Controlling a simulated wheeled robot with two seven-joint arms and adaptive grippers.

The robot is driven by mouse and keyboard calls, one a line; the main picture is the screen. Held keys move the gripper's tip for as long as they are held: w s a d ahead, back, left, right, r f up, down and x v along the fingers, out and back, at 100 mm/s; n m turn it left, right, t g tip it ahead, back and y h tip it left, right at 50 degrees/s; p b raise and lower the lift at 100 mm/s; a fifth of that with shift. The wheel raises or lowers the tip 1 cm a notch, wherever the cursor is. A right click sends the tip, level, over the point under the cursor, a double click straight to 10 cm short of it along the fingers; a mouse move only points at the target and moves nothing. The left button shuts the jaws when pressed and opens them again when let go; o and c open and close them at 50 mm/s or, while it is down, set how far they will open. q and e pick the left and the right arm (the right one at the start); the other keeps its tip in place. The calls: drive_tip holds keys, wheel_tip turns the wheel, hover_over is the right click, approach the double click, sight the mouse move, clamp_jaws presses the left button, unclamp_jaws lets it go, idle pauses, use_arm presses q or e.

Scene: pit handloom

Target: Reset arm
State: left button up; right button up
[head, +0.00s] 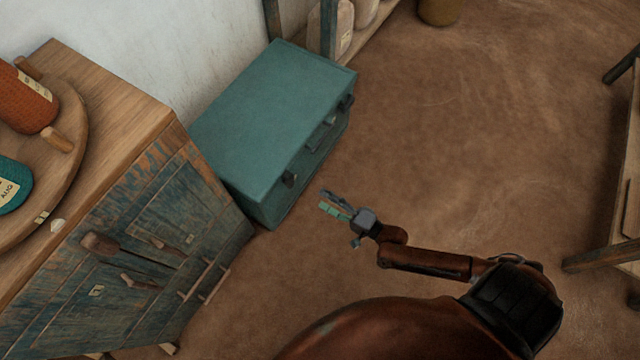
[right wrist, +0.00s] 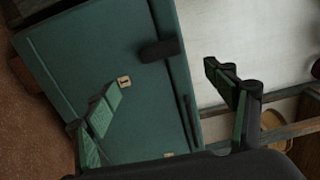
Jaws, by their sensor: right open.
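My right gripper (head: 337,204) is open and empty in the head view, held out over the brown floor just right of a teal chest. My arm reaches in from the lower right. In the right wrist view the two fingers of my right gripper (right wrist: 168,92) are spread apart, with nothing between them. The teal chest (head: 268,110) stands against the white wall; its green surface with a dark fitting also fills much of the right wrist view (right wrist: 90,60). I cannot tell the exact gap between fingers and chest. My left gripper is not in view.
A weathered wooden cabinet (head: 150,250) stands at the left, with a round wooden tray (head: 72,150) holding orange and teal thread cones on top. A shelf (head: 372,36) with jars is at the back. A wooden frame (head: 612,255) stands at the right. The middle floor is clear.

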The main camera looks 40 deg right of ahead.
idle(0.5)
